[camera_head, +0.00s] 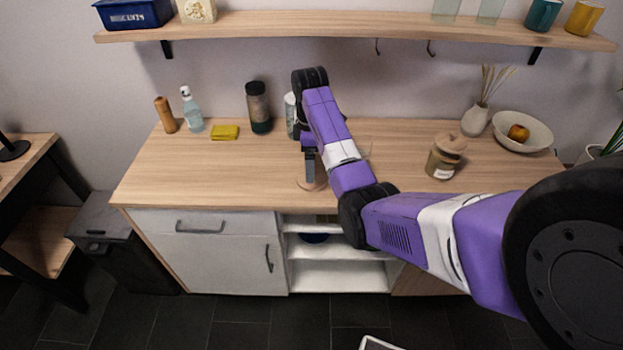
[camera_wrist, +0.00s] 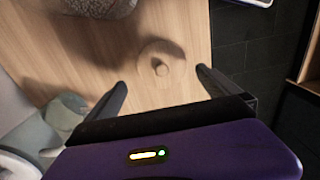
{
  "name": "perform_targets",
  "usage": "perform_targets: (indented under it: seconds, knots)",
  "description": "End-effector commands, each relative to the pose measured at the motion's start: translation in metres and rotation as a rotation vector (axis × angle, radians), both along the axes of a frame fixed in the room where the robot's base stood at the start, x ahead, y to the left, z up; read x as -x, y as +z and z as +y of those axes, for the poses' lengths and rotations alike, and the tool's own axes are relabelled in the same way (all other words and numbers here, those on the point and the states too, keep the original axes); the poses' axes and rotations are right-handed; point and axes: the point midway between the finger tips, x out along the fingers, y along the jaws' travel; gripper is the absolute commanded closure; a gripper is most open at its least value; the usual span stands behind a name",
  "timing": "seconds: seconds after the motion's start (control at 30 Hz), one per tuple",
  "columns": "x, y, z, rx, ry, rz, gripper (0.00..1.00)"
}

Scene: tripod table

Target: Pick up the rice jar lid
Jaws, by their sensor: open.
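A round wooden lid (camera_wrist: 146,82) with a small knob on top lies flat on the wooden counter in the wrist view. In the head view its edge (camera_head: 312,187) shows around my gripper's finger. My gripper (camera_wrist: 162,80) is open and empty, with one finger to each side of the lid in the wrist picture and the knob between them. In the head view my gripper (camera_head: 310,180) points down over the counter's front part. I cannot tell how high the fingertips are above the lid.
A speckled jar (camera_wrist: 98,5) is cut off at the wrist view's top. A brown jar (camera_head: 443,162) with a wooden lid stands right of my arm. A dark shaker (camera_head: 259,110), bottle (camera_head: 192,112) and yellow sponge (camera_head: 225,132) stand back left. The counter's left front (camera_head: 200,170) is clear.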

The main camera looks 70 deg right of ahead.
Motion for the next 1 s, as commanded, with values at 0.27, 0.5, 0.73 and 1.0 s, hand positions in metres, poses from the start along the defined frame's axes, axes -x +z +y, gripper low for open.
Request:
perform_targets:
  seconds: [0.27,0.5,0.73,1.0]
  knots:
    - [0.006,-0.036,0.004,-0.001,-0.001,0.002,0.00]
    - [0.006,-0.051,0.003,0.001,-0.001,-0.002,0.00]
    - [0.006,-0.051,0.003,0.002,-0.001,-0.002,0.14]
    - [0.005,-0.051,0.003,0.002,-0.001,-0.002,0.57]
